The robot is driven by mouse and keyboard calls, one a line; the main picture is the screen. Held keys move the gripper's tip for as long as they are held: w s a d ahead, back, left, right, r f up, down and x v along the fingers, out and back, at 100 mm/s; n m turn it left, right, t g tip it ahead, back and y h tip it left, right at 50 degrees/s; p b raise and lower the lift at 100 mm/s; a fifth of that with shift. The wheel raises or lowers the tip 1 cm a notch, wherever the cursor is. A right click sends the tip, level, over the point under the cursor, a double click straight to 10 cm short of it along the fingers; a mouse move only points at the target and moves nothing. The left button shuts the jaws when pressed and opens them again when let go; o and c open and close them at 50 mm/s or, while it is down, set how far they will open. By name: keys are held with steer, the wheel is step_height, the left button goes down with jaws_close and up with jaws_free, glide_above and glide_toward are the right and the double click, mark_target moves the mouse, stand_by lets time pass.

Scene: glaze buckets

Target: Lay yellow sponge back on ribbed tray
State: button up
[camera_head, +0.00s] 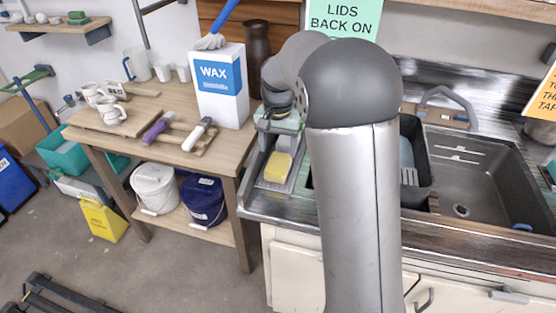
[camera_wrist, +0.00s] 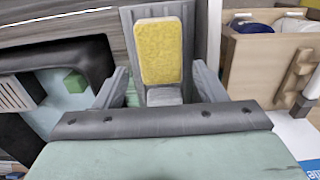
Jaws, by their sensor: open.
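The yellow sponge (camera_head: 277,167) lies on the grey tray (camera_head: 274,187) on the left end of the metal sink counter. In the wrist view the sponge (camera_wrist: 161,50) lies lengthwise, with parts of the grey tray (camera_wrist: 204,50) showing around it. My gripper (camera_head: 281,145) is just behind and above the sponge in the head view, its fingers apart. In the wrist view my gripper (camera_wrist: 158,92) is open, one finger to each side below the sponge's near end, and nothing is held. The tray's far part is hidden behind my gripper.
A black basin (camera_head: 414,165) and the steel sink (camera_head: 480,180) are right of my arm. The wooden table (camera_head: 240,140) to the left bears the WAX box (camera_head: 219,85), mugs and brushes. Two buckets (camera_head: 203,201) stand on its lower shelf.

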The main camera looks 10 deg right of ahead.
mark_target(278, 163)
step_height(278, 163, up, 4)
steer(key=s+r+n, duration=0.1)
steer(key=s+n, duration=0.2)
steer(key=s, duration=1.2)
steer(key=s+f+n, duration=0.1)
steer(key=s+f, duration=0.1)
steer(key=s, duration=0.5)
steer(key=s+f+n, duration=0.2)
steer(key=s+f, duration=0.1)
steer(key=s, duration=0.4)
steer(key=shift+s+f+t, duration=0.15)
steer(key=shift+s+t, duration=0.15)
steer(key=shift+s, duration=0.1)
